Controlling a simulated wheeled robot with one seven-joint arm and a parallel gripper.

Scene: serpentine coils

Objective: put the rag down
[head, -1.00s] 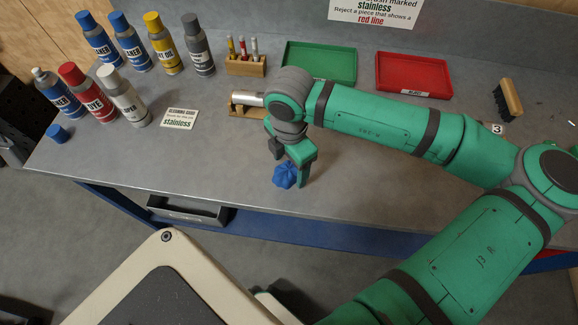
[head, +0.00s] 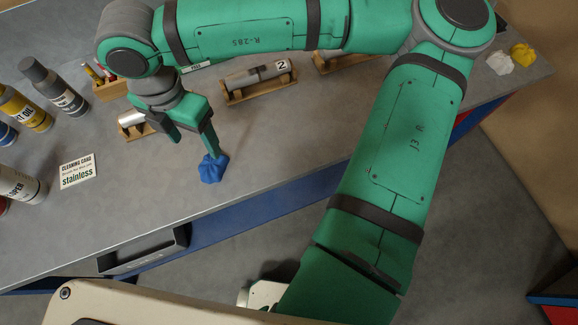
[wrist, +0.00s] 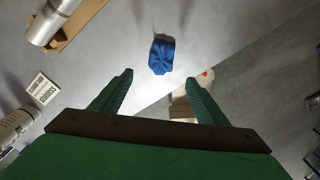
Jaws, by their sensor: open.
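The blue rag (head: 212,168) lies crumpled on the grey bench top, close to the front edge. In the wrist view the rag (wrist: 161,56) lies ahead of the fingertips, with nothing gripping it. My gripper (head: 192,148) is open above the bench, its near finger overlapping the rag's upper edge in the head view. In the wrist view the two green fingers of my gripper (wrist: 158,80) stand wide apart with an empty gap. I cannot tell from the head view whether the finger touches the rag.
A metal cylinder in a wooden cradle (head: 135,125) stands left of my gripper. Another cradle holds a cylinder marked 2 (head: 258,78). White (head: 501,62) and yellow (head: 523,56) rags lie far right.

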